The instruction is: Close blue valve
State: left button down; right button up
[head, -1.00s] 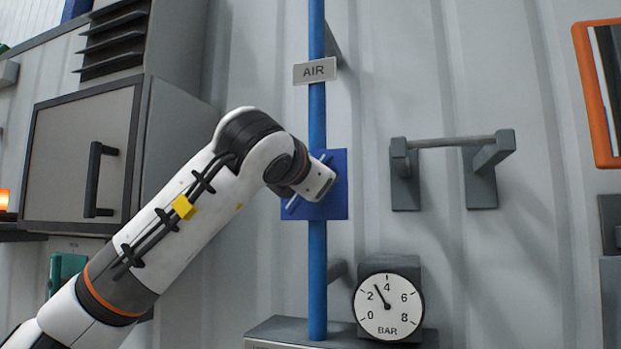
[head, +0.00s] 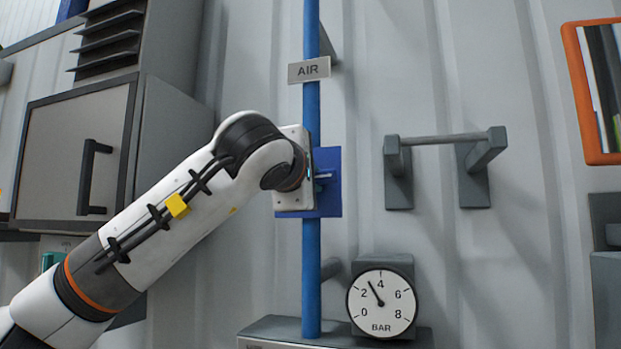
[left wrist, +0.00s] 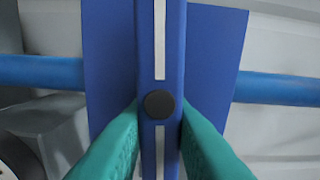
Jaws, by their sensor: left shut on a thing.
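The blue valve handle (left wrist: 161,60) has a white stripe and a dark round pivot. In the left wrist view it lies straight across the blue pipe (left wrist: 275,88), in front of a blue plate (left wrist: 218,55). In the head view only a short end of the handle (head: 323,176) shows beside my left gripper (head: 310,178), pointing sideways from the upright pipe (head: 311,275). The teal fingers of my left gripper (left wrist: 160,112) are shut on the handle, one on each side near the pivot. My right gripper is not in view.
An AIR sign (head: 309,70) hangs on the pipe above. A round BAR gauge (head: 382,303) stands at lower right, its needle between 2 and 4. A grey bracket with a bar (head: 443,139) is on the wall to the right. A grey cabinet (head: 75,150) stands at left.

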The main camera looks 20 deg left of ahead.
pick_arm(q)
jog(key=shift+f+m, duration=0.1)
jog(key=shift+m, duration=0.4)
jog(key=c, duration=1.3)
grip_release()
jog(key=s+b, duration=0.5)
jog(key=s, duration=0.7)
jog(key=shift+a, duration=0.2)
